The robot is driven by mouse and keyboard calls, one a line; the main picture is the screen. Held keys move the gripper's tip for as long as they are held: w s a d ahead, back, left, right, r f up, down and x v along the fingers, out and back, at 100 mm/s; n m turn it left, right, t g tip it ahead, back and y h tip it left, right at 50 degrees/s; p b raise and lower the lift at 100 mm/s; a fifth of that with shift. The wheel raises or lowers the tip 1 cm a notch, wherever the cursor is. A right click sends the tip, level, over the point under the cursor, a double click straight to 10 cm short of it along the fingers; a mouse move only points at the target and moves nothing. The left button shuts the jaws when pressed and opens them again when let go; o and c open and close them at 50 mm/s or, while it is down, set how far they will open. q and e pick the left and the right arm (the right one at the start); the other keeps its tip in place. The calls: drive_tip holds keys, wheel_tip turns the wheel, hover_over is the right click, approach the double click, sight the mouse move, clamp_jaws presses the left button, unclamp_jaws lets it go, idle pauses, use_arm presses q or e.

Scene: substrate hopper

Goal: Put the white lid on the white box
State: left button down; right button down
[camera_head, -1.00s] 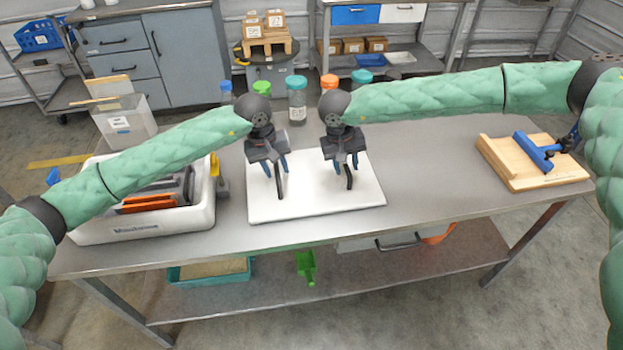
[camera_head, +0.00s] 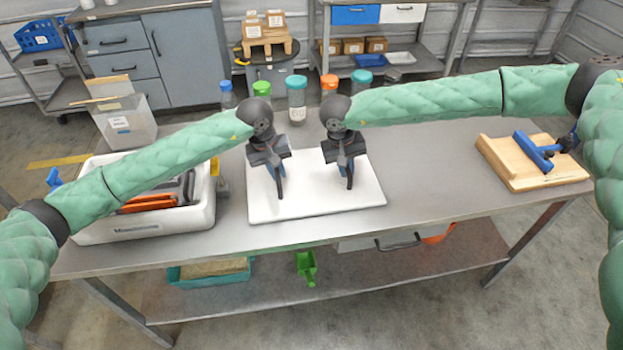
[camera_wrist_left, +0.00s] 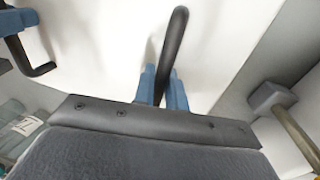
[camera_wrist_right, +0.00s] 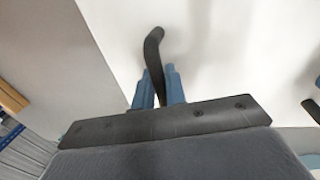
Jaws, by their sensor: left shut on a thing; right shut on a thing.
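The white lid (camera_head: 310,207) lies flat on the grey table, in front of the bottles. It has two black handles; the left handle (camera_wrist_left: 172,40) and the right handle (camera_wrist_right: 153,48) show close up in the wrist views. My left gripper (camera_head: 275,172) is shut on the left handle, its blue fingers either side of the bar. My right gripper (camera_head: 347,170) is shut on the right handle in the same way. The white box (camera_head: 148,228) stands at the table's left end, open on top, with dark and orange things inside. My left arm hides part of it.
Several bottles with coloured caps, one with a teal cap (camera_head: 297,100), stand behind the lid. A yellow-and-dark tool (camera_head: 219,183) stands between box and lid. A wooden board with a blue clamp (camera_head: 533,160) lies at the right. The table between lid and board is clear.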

use_arm(q)
drive_tip(key=shift+r, duration=0.1)
use_arm(e)
drive_tip(key=shift+r, duration=0.1)
